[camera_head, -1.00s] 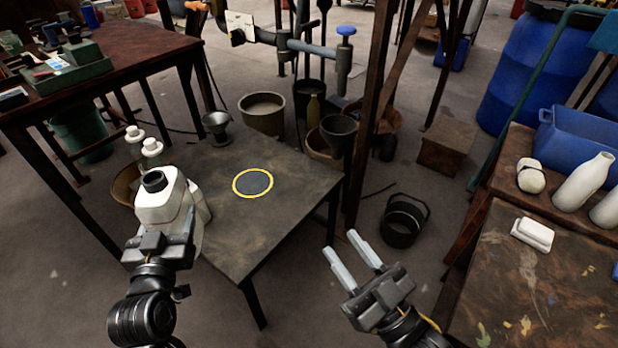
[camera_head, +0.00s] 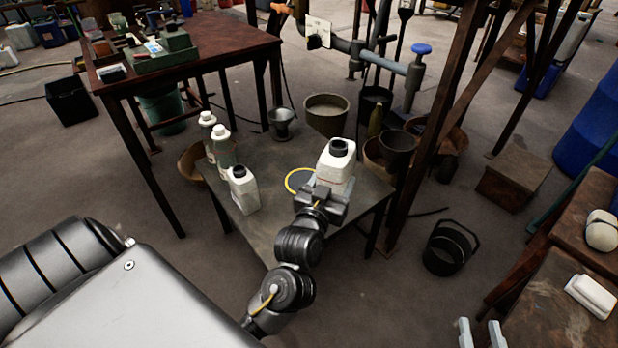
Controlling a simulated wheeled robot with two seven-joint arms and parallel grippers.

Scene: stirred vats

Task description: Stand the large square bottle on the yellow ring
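The large square bottle (camera_head: 337,163) is white with a black cap and looks upright. My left gripper (camera_head: 325,195) is shut on its lower part; the fingertips are hidden. The yellow ring (camera_head: 288,183) lies flat on the dark table (camera_head: 268,235). The bottle and gripper cover the ring's right part, while its left part shows beside them. I cannot tell whether the bottle's base touches the table or hangs above it. My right gripper (camera_head: 481,335) shows only its two fingers at the bottom edge, spread apart and empty.
A smaller white bottle (camera_head: 243,190) and two white-capped bottles (camera_head: 222,148) stand at the table's left side. A metal funnel (camera_head: 282,124) is at its back edge. A black bucket (camera_head: 448,248) stands on the floor to the right. The table's front part is clear.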

